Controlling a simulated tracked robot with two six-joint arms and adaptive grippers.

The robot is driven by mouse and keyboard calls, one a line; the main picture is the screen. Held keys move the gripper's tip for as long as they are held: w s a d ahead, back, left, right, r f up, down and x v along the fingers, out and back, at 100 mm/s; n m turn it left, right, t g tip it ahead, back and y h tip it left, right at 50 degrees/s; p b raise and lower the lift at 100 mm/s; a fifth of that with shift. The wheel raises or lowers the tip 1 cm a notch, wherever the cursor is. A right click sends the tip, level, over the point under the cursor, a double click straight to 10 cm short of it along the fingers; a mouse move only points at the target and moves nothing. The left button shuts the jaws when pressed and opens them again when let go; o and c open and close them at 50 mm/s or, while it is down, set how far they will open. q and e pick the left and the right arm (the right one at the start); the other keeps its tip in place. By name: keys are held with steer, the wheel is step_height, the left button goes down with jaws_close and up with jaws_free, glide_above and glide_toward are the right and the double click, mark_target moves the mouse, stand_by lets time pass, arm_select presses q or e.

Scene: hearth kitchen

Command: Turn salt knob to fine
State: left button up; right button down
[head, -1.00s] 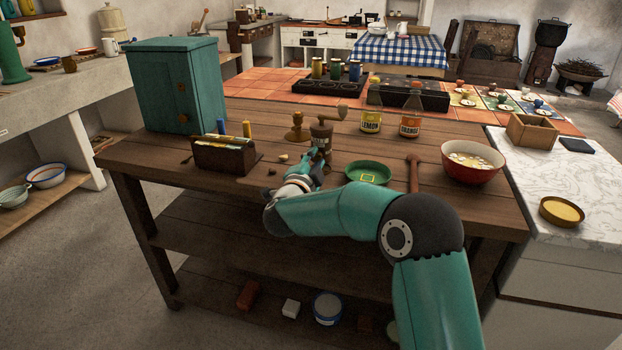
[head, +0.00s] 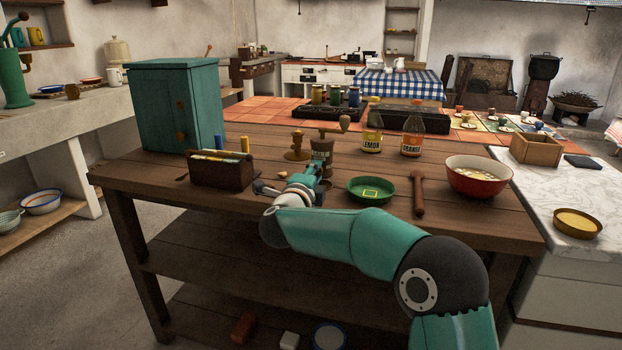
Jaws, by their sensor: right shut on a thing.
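The salt mill (head: 322,152) stands upright on the wooden table, brown with a crank handle on top. My right gripper (head: 316,172) is at the mill's lower front, on the near side. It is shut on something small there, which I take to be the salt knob. The knob itself is hidden by the fingers, so its setting cannot be read. My left gripper is out of view.
A brown wooden stand (head: 297,148) is just left of the mill. A green dish (head: 362,197), a wooden pestle (head: 418,195) and a red bowl (head: 485,188) are to the right. Lemon (head: 372,138) and orange (head: 413,142) bottles stand behind. A wooden box (head: 222,173) is left.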

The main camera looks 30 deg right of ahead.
steer(key=shift+f, duration=0.15)
steer(key=c, duration=0.9)
jaws_free()
steer(key=shift+c, duration=0.2)
steer(key=v, duration=1.2)
steer(key=shift+f, duration=0.1)
